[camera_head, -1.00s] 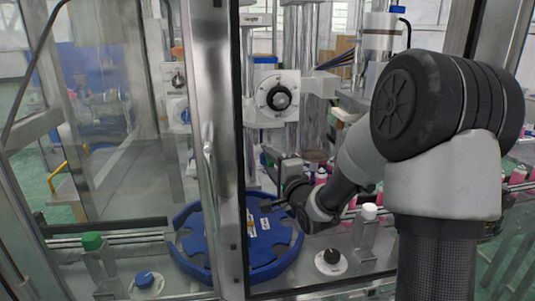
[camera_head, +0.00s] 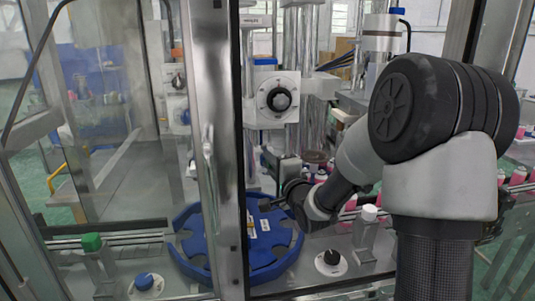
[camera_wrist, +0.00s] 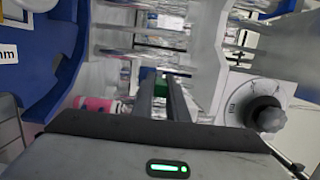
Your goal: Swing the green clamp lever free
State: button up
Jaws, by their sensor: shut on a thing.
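In the wrist view, the two dark fingers of my gripper (camera_wrist: 164,92) are closed in on a small green part (camera_wrist: 161,84), which fits the green clamp lever. Only a little green shows between the fingers; the rest of the lever is hidden. In the head view, my gripper (camera_head: 268,204) reaches in from the right, just above the blue star wheel. The lever cannot be made out clearly there, as my wrist and the door frame crowd that spot.
The blue star wheel (camera_head: 283,268) lies below my gripper. A white block with a round dial (camera_head: 278,99) stands above. A metal door frame (camera_head: 214,130) is close on the left. Pink cans (camera_head: 517,177) line the right. A black knob (camera_head: 331,257) sits at the front.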

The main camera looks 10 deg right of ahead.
jog(key=shift+d, duration=0.1)
jog(key=shift+w+d, duration=0.2)
jog(key=shift+d, duration=1.3)
